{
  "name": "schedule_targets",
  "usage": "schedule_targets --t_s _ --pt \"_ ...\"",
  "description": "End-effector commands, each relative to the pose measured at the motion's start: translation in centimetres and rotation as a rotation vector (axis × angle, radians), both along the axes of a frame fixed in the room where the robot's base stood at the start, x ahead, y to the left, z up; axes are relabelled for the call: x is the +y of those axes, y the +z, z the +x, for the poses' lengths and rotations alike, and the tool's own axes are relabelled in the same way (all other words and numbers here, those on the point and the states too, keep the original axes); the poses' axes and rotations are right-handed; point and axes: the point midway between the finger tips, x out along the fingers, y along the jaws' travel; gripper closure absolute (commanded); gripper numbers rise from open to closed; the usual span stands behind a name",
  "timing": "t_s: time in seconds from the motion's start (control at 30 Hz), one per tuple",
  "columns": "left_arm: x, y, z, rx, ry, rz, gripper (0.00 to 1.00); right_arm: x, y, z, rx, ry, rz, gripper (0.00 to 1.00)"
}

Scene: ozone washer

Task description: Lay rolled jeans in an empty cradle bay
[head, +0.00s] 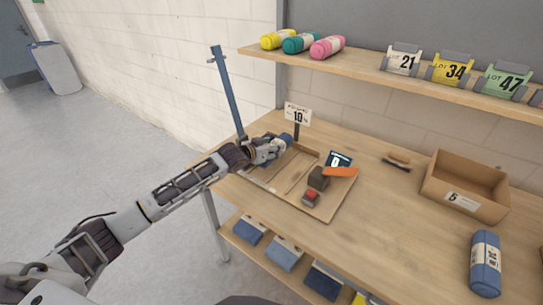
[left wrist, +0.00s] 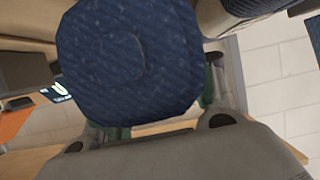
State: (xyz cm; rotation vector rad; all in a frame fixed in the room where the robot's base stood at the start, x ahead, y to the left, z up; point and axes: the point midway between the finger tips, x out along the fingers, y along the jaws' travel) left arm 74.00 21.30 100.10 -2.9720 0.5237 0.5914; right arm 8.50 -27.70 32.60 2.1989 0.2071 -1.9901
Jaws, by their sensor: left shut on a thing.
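My left gripper (head: 272,151) is shut on a rolled pair of blue jeans (head: 287,139) over the back left of the table, by the sign marked 10. Its fingers hide part of the roll. In the left wrist view the roll's round denim end (left wrist: 130,65) fills much of the picture between the gripper parts. I cannot make out a cradle bay with certainty. My right gripper is not in view.
A shallow wooden tray (head: 325,212) holds a dark block, a red-topped item and an orange piece. An open box (head: 468,185) marked 5 stands to its right. A blue post (head: 228,95) rises at the table's left. The upper shelf (head: 370,73) carries coloured rolls and lot cards.

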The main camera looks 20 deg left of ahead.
Motion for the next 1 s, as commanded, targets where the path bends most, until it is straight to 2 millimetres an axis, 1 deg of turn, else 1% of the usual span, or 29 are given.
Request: schedule_targets --t_s 0.07,0.3,0.4,0.87,0.9,1.0 --pt "0.0 -0.3 0.0 -0.001 0.0 0.0 0.82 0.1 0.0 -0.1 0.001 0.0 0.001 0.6" --pt "0.0 -2.7 0.0 0.0 -0.001 -0.002 0.82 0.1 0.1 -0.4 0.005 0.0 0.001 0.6" --pt "-0.1 -3.4 0.0 -0.002 -0.001 0.0 0.82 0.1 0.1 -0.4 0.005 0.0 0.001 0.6" --pt "0.0 -3.8 0.0 -0.002 -0.001 -0.001 0.82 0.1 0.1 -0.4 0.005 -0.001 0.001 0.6" --pt "0.0 -3.9 0.0 0.0 0.0 0.0 0.45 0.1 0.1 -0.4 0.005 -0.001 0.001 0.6" --pt "0.0 -3.9 0.0 0.001 0.0 0.0 0.32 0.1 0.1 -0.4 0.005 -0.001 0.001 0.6"
